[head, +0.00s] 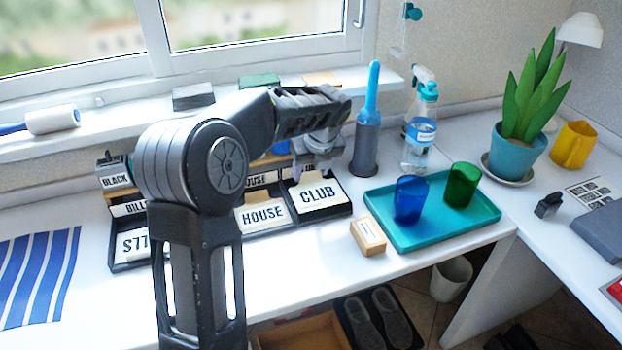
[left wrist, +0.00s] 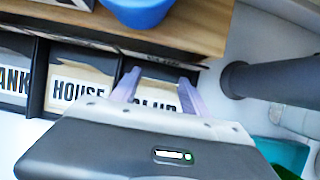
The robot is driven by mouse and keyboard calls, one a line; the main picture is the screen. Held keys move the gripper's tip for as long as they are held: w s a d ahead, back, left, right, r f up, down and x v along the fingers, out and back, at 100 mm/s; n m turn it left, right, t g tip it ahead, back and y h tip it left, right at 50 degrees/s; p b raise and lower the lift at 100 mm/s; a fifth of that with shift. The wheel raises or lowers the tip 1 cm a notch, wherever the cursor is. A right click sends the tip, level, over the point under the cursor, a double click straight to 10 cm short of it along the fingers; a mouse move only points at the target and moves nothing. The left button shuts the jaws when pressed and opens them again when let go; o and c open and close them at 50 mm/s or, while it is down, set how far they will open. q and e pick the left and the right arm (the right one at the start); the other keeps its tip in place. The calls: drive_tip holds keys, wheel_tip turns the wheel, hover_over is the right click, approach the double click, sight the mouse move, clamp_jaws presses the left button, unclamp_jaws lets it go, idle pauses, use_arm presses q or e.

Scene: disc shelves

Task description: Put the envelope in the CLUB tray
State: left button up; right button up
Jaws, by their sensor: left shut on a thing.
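The CLUB tray (head: 345,209) is the right-hand compartment of a black tray row, with a white CLUB label at its front. My left gripper (head: 305,172) is over this tray, pointing down. It is shut on a cream envelope (left wrist: 157,91), which shows between the fingers (left wrist: 158,88) in the left wrist view, just behind the partly hidden CLUB label. My gripper hides much of the envelope, and I cannot tell whether it touches the tray floor. My right gripper is not in view.
The HOUSE tray (head: 237,229) adjoins on the left. A grey holder with a blue-handled tool (head: 366,145) stands close behind on the right. A teal tray (head: 430,238) with blue and green cups and a small wooden block (head: 368,236) are to the right.

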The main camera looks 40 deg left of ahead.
sight(318, 194)
use_arm(q)
drive_tip(key=shift+f, duration=1.15)
drive_tip(key=shift+f, duration=0.1)
drive_tip(key=o, duration=1.4)
drive_tip(key=p+v, duration=0.1)
drive_tip(key=v, duration=1.1)
drive_tip(key=shift+p, duration=0.3)
